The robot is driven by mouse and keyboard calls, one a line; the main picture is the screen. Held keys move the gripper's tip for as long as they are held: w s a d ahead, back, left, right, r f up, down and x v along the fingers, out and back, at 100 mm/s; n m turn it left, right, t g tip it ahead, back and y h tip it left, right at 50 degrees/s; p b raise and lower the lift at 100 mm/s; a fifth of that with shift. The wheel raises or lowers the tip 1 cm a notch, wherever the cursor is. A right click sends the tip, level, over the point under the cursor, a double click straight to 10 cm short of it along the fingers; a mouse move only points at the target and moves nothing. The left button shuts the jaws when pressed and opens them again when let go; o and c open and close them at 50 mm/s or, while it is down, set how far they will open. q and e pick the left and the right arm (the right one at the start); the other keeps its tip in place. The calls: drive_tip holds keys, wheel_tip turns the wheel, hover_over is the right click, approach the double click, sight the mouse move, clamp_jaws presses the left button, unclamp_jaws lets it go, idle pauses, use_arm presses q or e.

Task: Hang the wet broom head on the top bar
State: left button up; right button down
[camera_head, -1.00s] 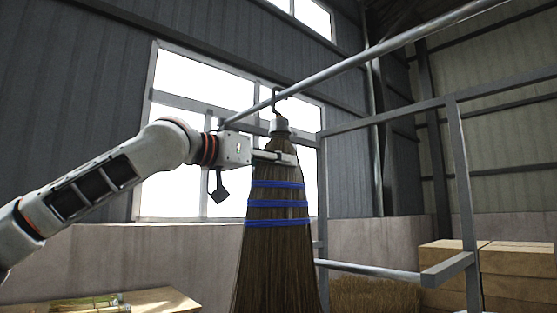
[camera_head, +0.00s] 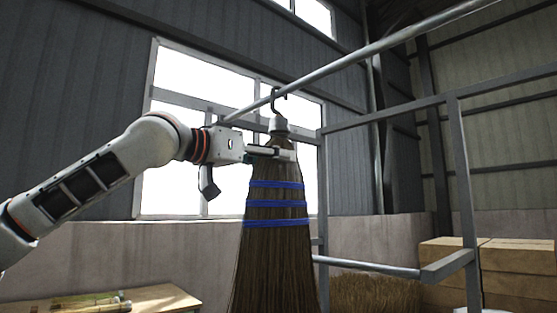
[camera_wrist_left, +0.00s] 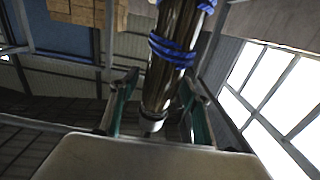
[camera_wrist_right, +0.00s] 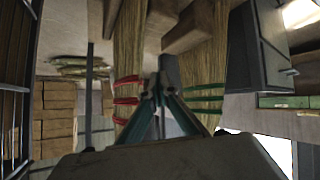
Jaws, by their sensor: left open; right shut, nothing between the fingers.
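The broom head (camera_head: 277,225) has brown bristles, blue bindings and a grey cap with a dark hook (camera_head: 277,101). It hangs upright, its hook over the sloping top bar (camera_head: 345,62). My left gripper (camera_head: 284,153) is at the broom's neck just below the cap, its fingers open. In the left wrist view the open fingers (camera_wrist_left: 160,105) stand on either side of the broom (camera_wrist_left: 170,60), with a gap visible. My right gripper (camera_wrist_right: 158,95) shows only in its own wrist view, shut and empty, its fingertips together.
A lower rail (camera_head: 370,267) and posts of the rack (camera_head: 463,190) stand at the right. Cardboard boxes (camera_head: 505,262) are stacked behind. A table (camera_head: 165,297) with bundles is at lower left. In the right wrist view, bundles with red (camera_wrist_right: 127,90) and green bindings (camera_wrist_right: 203,98) lie beyond the fingers.

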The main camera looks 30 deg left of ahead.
use_arm(q)
drive_tip(key=v, duration=1)
drive_tip(key=shift+s, duration=0.15)
drive_tip(key=shift+a, duration=0.15)
